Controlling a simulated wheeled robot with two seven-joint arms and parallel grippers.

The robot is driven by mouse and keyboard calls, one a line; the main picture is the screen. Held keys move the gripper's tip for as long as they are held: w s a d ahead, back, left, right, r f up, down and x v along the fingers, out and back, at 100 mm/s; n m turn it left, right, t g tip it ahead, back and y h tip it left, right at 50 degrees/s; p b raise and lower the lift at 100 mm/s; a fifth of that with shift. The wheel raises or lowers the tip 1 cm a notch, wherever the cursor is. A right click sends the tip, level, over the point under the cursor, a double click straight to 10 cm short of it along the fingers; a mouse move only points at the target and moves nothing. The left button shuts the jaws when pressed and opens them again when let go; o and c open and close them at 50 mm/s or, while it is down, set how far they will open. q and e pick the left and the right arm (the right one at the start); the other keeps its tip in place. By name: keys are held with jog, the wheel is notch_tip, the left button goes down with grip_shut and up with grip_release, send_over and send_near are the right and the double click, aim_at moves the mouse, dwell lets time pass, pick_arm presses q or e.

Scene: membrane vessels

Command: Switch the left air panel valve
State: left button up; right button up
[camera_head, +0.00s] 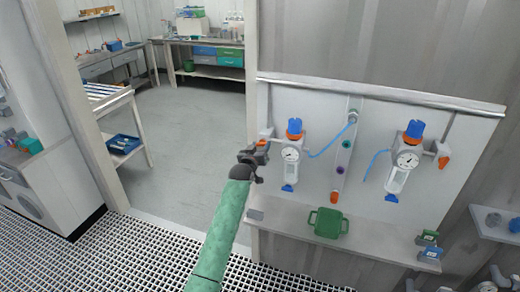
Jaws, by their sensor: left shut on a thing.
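The air panel (318,108) is a pale board on the wall at the right. Its left unit has a blue knob (294,128), a round gauge (291,155) and a blue bottom fitting (288,188). The left air panel valve (263,142) shows a small orange handle at the unit's left side. My left gripper (254,152), at the end of a green-sleeved arm, is at this valve and shut on its handle. The jaws partly hide the handle, so its exact angle is unclear. My right gripper is not in view.
A second regulator (405,158) with its own orange valve handle (444,162) is on the panel's right. Blue hoses and a centre strip (342,150) lie between. A shelf (375,237) below holds a green container (328,223). A doorway opens at the left.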

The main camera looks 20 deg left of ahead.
pick_arm(q)
jog(key=shift+o, duration=0.2)
jog(key=shift+f+n, duration=0.1)
jog(key=shift+n, duration=0.4)
jog(key=n, duration=0.2)
jog(key=shift+n+b, duration=0.4)
jog(key=shift+c, duration=0.2)
jog(key=shift+o, duration=0.2)
jog(key=shift+n, duration=0.9)
jog(key=shift+a+n, duration=0.1)
jog(key=shift+n, duration=0.8)
jog(key=n, duration=0.4)
jog(key=shift+c, duration=0.2)
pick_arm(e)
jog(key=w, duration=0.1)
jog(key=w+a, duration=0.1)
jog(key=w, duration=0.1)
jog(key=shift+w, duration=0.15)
pick_arm(q)
jog(key=shift+n, duration=0.3)
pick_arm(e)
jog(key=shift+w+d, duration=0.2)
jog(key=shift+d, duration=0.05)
pick_arm(q)
jog(key=o, duration=1)
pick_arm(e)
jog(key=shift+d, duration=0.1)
